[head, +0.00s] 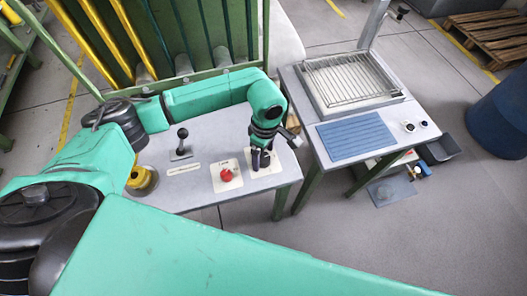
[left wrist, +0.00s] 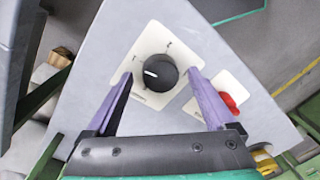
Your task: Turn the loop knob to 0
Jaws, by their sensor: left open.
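The loop knob (left wrist: 155,74) is a round black knob on a white plate (left wrist: 182,55) in the left wrist view. Its white mark points to the left in that view, and the print on the plate is too small to read. My left gripper (head: 261,160) is open above the knob plate in the head view, where it mostly hides the knob. In the left wrist view its two purple fingers stand apart, one on each side of the knob. I cannot tell whether they touch it. My right gripper is not in view.
A black lever (head: 182,140) and a yellow round part (head: 141,178) are farther left on the grey panel (head: 203,196). Another table with a wire rack (head: 345,80) stands to the right.

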